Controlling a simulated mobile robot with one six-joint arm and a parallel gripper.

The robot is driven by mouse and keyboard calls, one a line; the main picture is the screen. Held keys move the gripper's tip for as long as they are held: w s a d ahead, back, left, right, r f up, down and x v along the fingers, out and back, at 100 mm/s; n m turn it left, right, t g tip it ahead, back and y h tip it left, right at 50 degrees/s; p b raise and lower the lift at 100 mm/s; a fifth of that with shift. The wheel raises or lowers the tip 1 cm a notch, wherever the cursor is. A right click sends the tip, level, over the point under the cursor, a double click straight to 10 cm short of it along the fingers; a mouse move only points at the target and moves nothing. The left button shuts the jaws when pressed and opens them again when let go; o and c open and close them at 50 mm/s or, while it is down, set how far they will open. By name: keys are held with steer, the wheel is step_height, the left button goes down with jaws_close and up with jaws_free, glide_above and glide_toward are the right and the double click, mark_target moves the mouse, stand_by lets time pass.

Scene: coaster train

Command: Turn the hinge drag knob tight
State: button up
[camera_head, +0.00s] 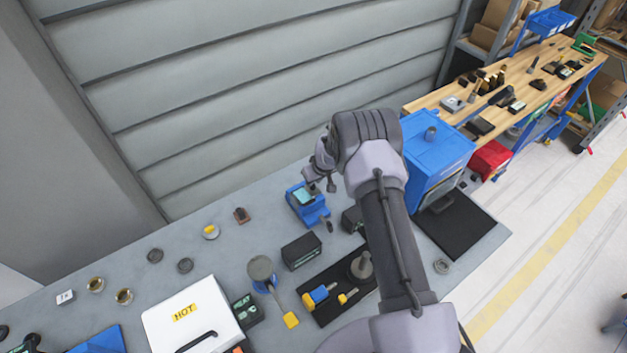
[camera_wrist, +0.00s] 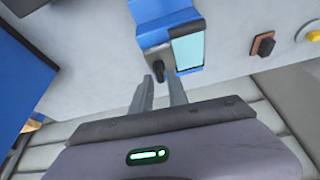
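A blue device with a pale teal panel stands on the grey bench, in the head view (camera_head: 309,207) just below the end of my arm. In the wrist view the blue device (camera_wrist: 163,20) is at top centre, with its teal panel (camera_wrist: 188,50) on the right. A small dark knob (camera_wrist: 158,71) sticks out of its near side; I take it for the hinge drag knob. My gripper (camera_wrist: 159,82) is open, its two fingers apart, with the knob at or just beyond the gap between the tips. I cannot tell whether they touch it. In the head view my gripper (camera_head: 318,180) is partly hidden by my wrist.
A black box (camera_head: 301,251) and a black tray (camera_head: 335,292) with yellow-handled tools lie in front. A blue cabinet (camera_head: 437,155) stands to the right. A white box marked HOT (camera_head: 190,320) is at lower left. A brown block (camera_head: 241,215) lies left of the device.

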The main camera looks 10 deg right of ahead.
steer(key=shift+w+a+f, duration=0.1)
steer(key=shift+w+f, duration=0.1)
steer(key=shift+f, duration=0.45)
jaws_close()
